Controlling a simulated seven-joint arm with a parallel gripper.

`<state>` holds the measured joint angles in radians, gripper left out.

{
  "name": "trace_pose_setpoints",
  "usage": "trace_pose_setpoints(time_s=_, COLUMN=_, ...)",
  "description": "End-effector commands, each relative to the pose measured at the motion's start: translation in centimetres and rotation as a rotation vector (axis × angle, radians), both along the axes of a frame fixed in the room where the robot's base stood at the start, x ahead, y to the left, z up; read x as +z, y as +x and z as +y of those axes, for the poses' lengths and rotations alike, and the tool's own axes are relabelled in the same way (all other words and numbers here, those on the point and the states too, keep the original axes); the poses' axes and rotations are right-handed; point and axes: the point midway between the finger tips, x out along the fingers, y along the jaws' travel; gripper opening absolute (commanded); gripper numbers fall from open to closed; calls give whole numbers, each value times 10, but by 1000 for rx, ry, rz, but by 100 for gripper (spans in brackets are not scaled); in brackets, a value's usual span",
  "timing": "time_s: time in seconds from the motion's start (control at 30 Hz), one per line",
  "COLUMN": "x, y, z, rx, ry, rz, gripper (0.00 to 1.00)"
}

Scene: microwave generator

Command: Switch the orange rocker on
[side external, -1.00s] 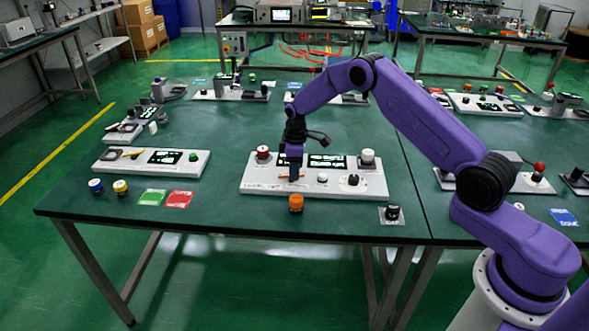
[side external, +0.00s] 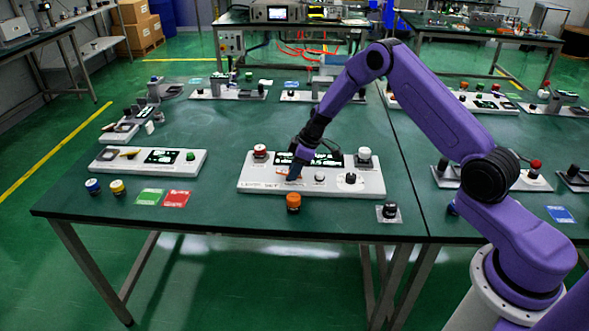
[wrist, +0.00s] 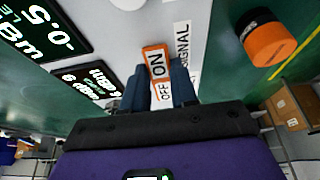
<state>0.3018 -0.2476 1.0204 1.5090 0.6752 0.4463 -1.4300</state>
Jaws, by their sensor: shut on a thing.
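The orange rocker (wrist: 155,56) carries the words ON and OFF and sits on a white panel (side external: 345,190) at the table's front. Its orange edge also shows in the side external view (side external: 282,171). My gripper (wrist: 158,86) has its blue fingers on either side of the rocker, shut on it. In the side external view my gripper (side external: 293,176) reaches down to the panel at a tilt and hides part of the rocker. The ON half is framed in orange; the OFF half lies between the fingers. I cannot tell which half is pressed down.
The panel also bears a red button (side external: 260,151), a white knob (side external: 364,154), a black dial (side external: 350,178) and lit displays (wrist: 42,35). An orange-capped button (side external: 293,203) stands loose in front of the panel.

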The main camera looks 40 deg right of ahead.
Motion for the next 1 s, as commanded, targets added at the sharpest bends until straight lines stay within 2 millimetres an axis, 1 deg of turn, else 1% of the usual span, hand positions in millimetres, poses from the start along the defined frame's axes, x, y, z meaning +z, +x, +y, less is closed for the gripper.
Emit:
trace_pose_setpoints(time_s=0.03, x=1, y=0, z=3, rx=5, ry=1, rz=-1, gripper=0)
trace_pose_setpoints(time_s=0.17, x=1, y=0, z=3, rx=5, ry=1, rz=-1, gripper=0)
trace_pose_setpoints(time_s=0.2, x=1, y=0, z=3, rx=5, ry=1, rz=-1, gripper=31)
trace_pose_setpoints(time_s=0.27, x=1, y=0, z=3, rx=4, ry=1, rz=0, gripper=50)
trace_pose_setpoints(time_s=0.3, x=1, y=0, z=2, rx=4, ry=1, rz=0, gripper=53)
trace_pose_setpoints(time_s=0.57, x=1, y=0, z=1, rx=1, ry=0, rz=0, gripper=53)
trace_pose_setpoints(time_s=0.67, x=5, y=0, z=-1, rx=1, ry=0, rz=-2, gripper=53)
trace_pose_setpoints(time_s=0.77, x=14, y=-3, z=-4, rx=0, ry=-1, rz=-2, gripper=53)
trace_pose_setpoints(time_s=0.87, x=28, y=-6, z=-8, rx=-2, ry=0, rz=-3, gripper=53)
trace_pose_setpoints(time_s=1.0, x=54, y=-13, z=-14, rx=0, ry=0, rz=-4, gripper=53)
